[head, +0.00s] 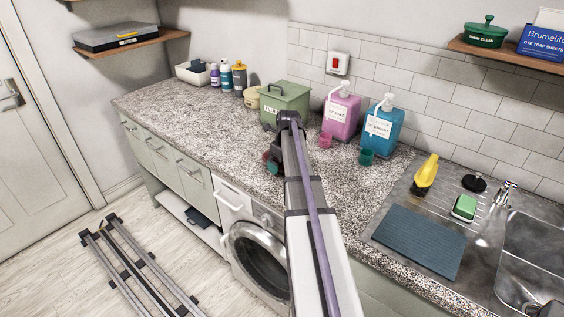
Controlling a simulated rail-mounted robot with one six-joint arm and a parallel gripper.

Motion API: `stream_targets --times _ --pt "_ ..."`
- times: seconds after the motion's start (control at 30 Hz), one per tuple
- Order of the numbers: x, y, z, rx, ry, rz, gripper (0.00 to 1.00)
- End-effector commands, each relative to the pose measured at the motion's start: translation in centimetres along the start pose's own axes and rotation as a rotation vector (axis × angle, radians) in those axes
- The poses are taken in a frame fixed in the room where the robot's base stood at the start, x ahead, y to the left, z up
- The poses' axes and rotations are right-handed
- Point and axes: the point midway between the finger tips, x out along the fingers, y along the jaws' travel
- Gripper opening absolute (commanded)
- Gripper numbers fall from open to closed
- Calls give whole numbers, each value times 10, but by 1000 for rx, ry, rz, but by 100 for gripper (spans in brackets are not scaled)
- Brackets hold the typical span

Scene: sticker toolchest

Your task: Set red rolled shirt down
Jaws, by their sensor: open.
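My arm reaches over the counter, and my gripper (273,163) is small and partly hidden behind the arm, near the counter's front edge above the washing machine. The gripper is open. A small dark red patch (266,156) shows right by it and may be the red rolled shirt; its shape is too small to make out. I cannot tell whether it touches the fingers or rests on the counter (190,130).
A green lidded bin (285,103), a pink pump bottle (342,112) and a blue pump bottle (381,127) stand behind the arm. Small cups stand before the bottles. The sink (535,245) is at right. The counter's left part is mostly clear. A washing machine (255,245) stands below.

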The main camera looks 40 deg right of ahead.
Motion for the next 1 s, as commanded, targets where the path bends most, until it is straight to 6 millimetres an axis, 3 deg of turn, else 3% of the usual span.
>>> stream_targets --times 0.43,0.57,0.83,0.93,0.97,1.0 --pt "-112 0 1 1 0 0 93" --pt "-122 0 0 1 0 0 93" --pt "-118 4 0 -16 1 1 93" --pt "-117 39 5 -201 10 8 93" --pt "-117 59 7 -310 15 13 93" --pt "-116 92 9 -494 23 21 93"
